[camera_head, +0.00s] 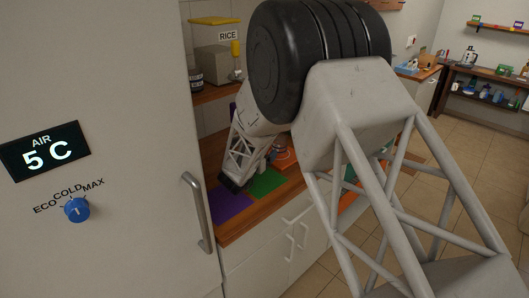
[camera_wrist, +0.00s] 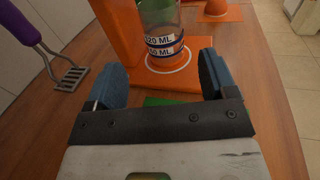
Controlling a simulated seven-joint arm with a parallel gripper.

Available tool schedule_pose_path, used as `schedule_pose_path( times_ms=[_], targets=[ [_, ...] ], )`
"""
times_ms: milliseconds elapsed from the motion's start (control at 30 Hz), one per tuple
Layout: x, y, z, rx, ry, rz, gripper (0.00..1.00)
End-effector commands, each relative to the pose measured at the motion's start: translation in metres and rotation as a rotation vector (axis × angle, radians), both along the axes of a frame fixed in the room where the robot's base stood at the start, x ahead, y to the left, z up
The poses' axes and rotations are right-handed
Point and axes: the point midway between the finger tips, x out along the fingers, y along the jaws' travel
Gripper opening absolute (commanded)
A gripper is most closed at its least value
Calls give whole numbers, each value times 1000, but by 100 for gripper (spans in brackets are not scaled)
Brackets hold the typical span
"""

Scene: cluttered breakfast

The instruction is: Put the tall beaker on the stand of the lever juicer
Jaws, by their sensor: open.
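In the wrist view, the clear tall beaker (camera_wrist: 163,38) has blue-and-white bands marked 120 ML and 60 ML. It appears upright on the orange stand of the lever juicer (camera_wrist: 186,84), over a white ring. The juicer's orange column (camera_wrist: 118,28) rises just left of the beaker. The beaker's top is cut off by the frame. My gripper (camera_wrist: 160,78) is open, its two blue-padded fingers apart, with nothing between the tips. It is on the near side of the beaker and apart from it. In the head view, my arm hides most of the juicer and beaker.
A purple-handled masher (camera_wrist: 70,78) is at left in the wrist view. Another orange object (camera_wrist: 216,9) stands behind, to the right. The wooden counter (camera_wrist: 262,75) is clear at right, ending at an edge. Purple (camera_head: 230,206) and green (camera_head: 267,183) mats lie on the counter.

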Motion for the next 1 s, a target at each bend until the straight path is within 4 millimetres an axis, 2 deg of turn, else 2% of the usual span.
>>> schedule_pose_path(
  times_ms=[700,867,1000],
  targets=[
    [0,-1,2,-5,6,4,78],
    [1,-5,15,-43,53,39,78],
    [-2,-13,39,-125,144,111,78]
  ],
)
